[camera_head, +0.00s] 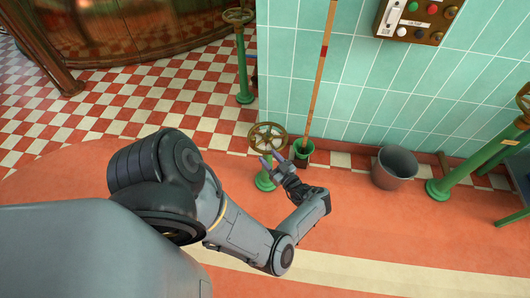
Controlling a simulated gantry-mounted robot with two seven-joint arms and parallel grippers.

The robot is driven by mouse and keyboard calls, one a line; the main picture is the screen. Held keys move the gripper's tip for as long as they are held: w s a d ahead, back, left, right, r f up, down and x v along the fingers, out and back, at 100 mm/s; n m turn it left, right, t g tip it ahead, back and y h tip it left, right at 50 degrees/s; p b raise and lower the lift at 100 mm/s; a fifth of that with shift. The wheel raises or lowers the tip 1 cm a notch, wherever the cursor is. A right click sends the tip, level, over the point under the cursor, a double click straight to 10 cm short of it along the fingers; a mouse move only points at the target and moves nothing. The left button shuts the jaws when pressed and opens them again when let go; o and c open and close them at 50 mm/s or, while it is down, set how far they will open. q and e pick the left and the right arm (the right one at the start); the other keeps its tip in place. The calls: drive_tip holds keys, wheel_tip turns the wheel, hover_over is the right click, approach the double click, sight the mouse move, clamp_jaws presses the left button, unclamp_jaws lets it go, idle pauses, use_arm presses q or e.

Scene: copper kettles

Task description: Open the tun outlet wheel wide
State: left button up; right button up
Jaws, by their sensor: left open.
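A brass handwheel (267,137) sits on top of a short green post (265,180) near the middle of the view. I cannot read a label that marks it as the tun outlet wheel. My left gripper (271,157) is open, with its two purple-grey fingers pointing toward the near rim of this wheel. The fingers overlap the post and lower rim in the picture; I cannot tell whether they touch. Nothing shows between them. My right gripper is out of view.
Another wheel (238,16) tops a taller green post at the back. A grey bucket (395,168) and green pipework (480,155) stand right. A button panel (418,20) hangs on the tiled wall.

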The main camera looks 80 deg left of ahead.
use_arm(q)
drive_tip(key=shift+w+d, duration=0.2)
drive_tip(key=shift+d, duration=0.1)
drive_tip(key=shift+c, duration=0.5)
